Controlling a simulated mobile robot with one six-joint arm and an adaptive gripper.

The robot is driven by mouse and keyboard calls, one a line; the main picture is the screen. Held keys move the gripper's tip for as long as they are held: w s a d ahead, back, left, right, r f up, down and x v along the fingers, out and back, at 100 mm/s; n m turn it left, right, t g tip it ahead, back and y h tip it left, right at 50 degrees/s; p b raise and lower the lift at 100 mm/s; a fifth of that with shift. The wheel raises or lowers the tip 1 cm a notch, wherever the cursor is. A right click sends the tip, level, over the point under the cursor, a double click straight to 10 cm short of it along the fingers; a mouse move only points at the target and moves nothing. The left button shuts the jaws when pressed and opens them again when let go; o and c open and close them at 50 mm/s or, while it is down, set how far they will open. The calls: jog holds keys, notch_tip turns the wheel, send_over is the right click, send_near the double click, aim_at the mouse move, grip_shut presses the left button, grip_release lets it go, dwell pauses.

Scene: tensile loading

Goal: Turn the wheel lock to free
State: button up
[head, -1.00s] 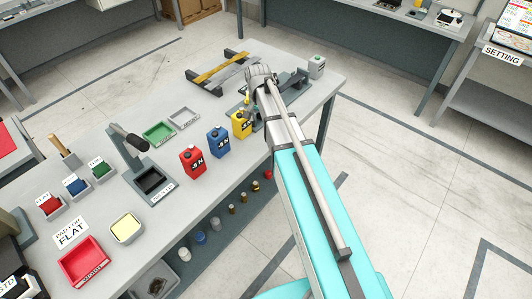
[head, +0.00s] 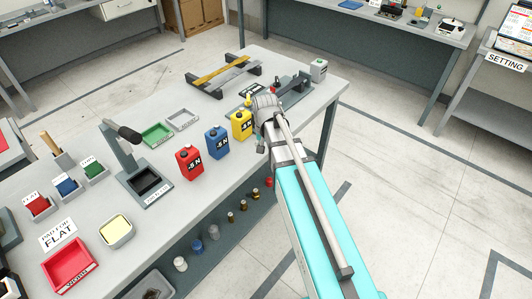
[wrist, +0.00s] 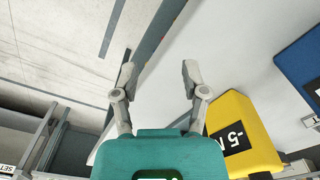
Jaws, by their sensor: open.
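My gripper (wrist: 158,76) is open and empty in the wrist view, its two fingers spread over the table's front edge. In the head view, my wrist hides most of it. A yellow block marked -5 N (head: 242,124) stands just left of my wrist in the head view. It also shows right of the fingers in the wrist view (wrist: 240,130), apart from them. A grey fixture with a slanted bar (head: 294,90) stands behind my wrist on the table, partly hidden. I cannot make out a wheel lock on it or elsewhere.
A blue block (head: 217,142) and a red block (head: 189,162) stand in a row left of the yellow one. A small grey box (head: 318,70) stands at the table's far right corner. A rack with a gold bar (head: 218,70) lies behind. Floor right of the table is clear.

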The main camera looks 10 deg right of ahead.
jog(key=shift+s+f, duration=0.1)
dwell(0.3)
jog(key=s+n, duration=0.4)
jog(key=s, duration=0.7)
jog(key=shift+s, duration=0.15)
jog(key=shift+s, duration=0.1)
